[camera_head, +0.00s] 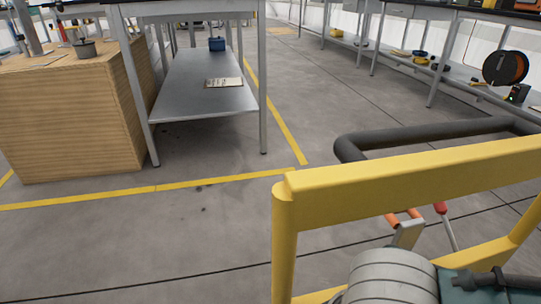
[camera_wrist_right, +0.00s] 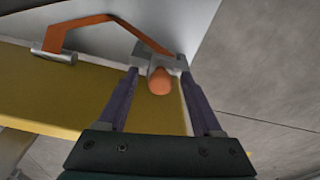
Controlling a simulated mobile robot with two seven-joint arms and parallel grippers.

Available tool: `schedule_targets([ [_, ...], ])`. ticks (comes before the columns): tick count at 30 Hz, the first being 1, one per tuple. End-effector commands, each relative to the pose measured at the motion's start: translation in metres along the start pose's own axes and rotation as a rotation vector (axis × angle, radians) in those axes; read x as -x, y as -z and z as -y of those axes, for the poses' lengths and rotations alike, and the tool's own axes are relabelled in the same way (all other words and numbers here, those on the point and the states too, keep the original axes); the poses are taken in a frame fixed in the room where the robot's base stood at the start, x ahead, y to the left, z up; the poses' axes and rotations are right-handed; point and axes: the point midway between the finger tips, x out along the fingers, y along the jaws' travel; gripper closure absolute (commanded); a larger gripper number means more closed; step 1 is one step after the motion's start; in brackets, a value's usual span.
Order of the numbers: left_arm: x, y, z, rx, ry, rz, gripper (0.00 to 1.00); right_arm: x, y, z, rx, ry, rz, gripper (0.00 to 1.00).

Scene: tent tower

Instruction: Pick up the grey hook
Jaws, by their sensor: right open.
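My right gripper (camera_wrist_right: 159,70) shows in the right wrist view with its two dark fingers apart. A rounded orange end (camera_wrist_right: 159,82) with a grey fitting behind it lies between the fingertips in the picture; I cannot tell whether they touch it. In the head view a pale grey piece (camera_head: 408,234) with orange parts stands behind my right arm, below a yellow rail. I cannot tell for sure which grey part is the hook. My left gripper is not in view.
The yellow frame (camera_head: 400,180) with a dark bar (camera_head: 430,137) crosses the lower right, close to my right arm. A red-tipped rod (camera_head: 447,228) stands beside the grey piece. A wooden crate (camera_head: 70,120) and a metal table (camera_head: 205,98) stand at the left. The floor between is clear.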

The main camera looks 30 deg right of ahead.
Motion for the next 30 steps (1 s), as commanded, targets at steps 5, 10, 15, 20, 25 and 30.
schedule_targets([
  [5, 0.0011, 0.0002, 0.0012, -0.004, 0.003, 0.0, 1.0, 0.0011, 0.0002, 0.0002, 0.0, 0.001, 0.0, 0.33],
  [10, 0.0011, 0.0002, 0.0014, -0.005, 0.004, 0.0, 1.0, 0.0012, 0.0001, 0.0002, 0.0, 0.001, 0.0, 0.52],
  [15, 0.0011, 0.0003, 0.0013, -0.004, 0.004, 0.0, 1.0, 0.0011, 0.0, 0.0001, 0.0, 0.0, 0.0, 0.71],
  [20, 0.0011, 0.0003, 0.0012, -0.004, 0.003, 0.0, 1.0, 0.0011, -0.0001, 0.0001, 0.0, 0.0, 0.0, 0.89],
  [25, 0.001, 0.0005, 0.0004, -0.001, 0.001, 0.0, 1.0, 0.001, -0.0001, 0.0, 0.0, 0.0, 0.001, 1.0],
  [30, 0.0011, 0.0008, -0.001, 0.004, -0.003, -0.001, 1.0, 0.001, -0.0002, -0.0001, 0.0, 0.0, 0.001, 1.0],
])
